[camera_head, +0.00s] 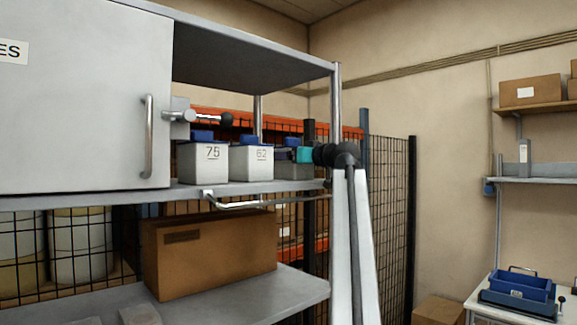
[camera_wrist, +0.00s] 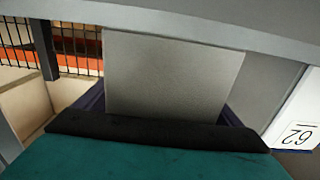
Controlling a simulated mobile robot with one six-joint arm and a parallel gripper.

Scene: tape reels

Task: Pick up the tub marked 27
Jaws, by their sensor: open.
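In the head view, a grey tub with a blue top (camera_head: 293,169) stands at the right end of the shelf, partly hidden by my gripper (camera_head: 287,155). Its number cannot be read, and no 27 shows in either view. The tub marked 75 (camera_head: 203,164) and the tub marked 62 (camera_head: 251,163) stand to its left. In the wrist view, a plain grey face (camera_wrist: 172,75) lies straight ahead of my gripper (camera_wrist: 165,108), between its dark blue fingers. My gripper is open; whether it touches the tub cannot be told.
The shelf (camera_head: 120,197) has a roof above and a post (camera_head: 336,110) at its right. A cabinet door (camera_head: 80,95) with a handle closes the left part. A cardboard box (camera_head: 210,252) stands below. Tub 62's upside-down label (camera_wrist: 298,130) is close at right in the wrist view.

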